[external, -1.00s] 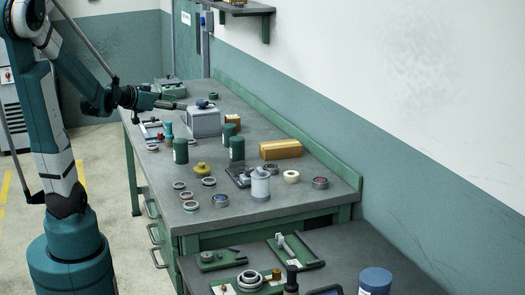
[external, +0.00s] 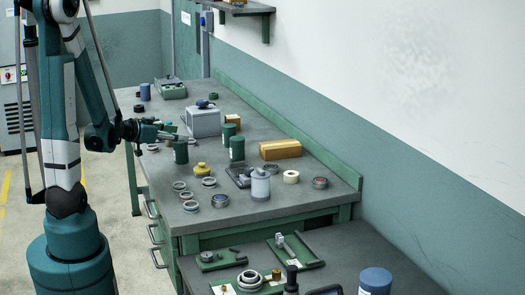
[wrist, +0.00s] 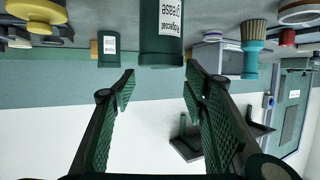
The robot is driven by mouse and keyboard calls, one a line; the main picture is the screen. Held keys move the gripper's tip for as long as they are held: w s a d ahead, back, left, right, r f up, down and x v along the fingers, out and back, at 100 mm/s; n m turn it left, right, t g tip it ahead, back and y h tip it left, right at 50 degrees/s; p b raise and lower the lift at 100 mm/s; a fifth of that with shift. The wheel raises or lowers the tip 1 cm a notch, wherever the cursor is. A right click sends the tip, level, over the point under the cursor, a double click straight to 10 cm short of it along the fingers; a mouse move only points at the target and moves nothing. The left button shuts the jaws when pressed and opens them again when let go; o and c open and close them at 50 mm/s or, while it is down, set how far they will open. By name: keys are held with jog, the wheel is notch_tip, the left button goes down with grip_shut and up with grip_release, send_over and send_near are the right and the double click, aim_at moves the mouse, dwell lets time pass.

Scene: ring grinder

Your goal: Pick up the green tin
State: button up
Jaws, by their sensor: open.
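A dark green tin (external: 181,152) stands upright on the workbench, close to my gripper (external: 175,138). In the wrist view, which is upside down, this tin (wrist: 161,38) is large, has a white label reading grease, and lies ahead between the lines of my fingers. My gripper (wrist: 159,80) is open and empty there, its fingertips short of the tin. A second green tin (external: 237,148) stands farther toward the wall; it shows smaller in the wrist view (wrist: 108,48).
A yellow knobbed part (external: 202,169) and several rings stand nearer the bench front. A grey box (external: 203,122), a teal brush (wrist: 253,45), a cardboard carton (external: 281,149) and a grey canister (external: 260,185) stand around the tins. Bare bench lies between the two tins.

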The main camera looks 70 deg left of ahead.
jog(key=shift+f, duration=1)
jog(key=shift+w, duration=0.15)
jog(key=shift+b+x, duration=0.3)
jog(key=shift+x, duration=0.9)
jog(key=shift+f, duration=0.1)
jog(key=shift+b+x, duration=0.75)
jog(key=shift+x, duration=1.8)
jog(key=shift+a, duration=0.1)
jog(key=shift+c, duration=0.3)
jog(key=c, duration=1.3)
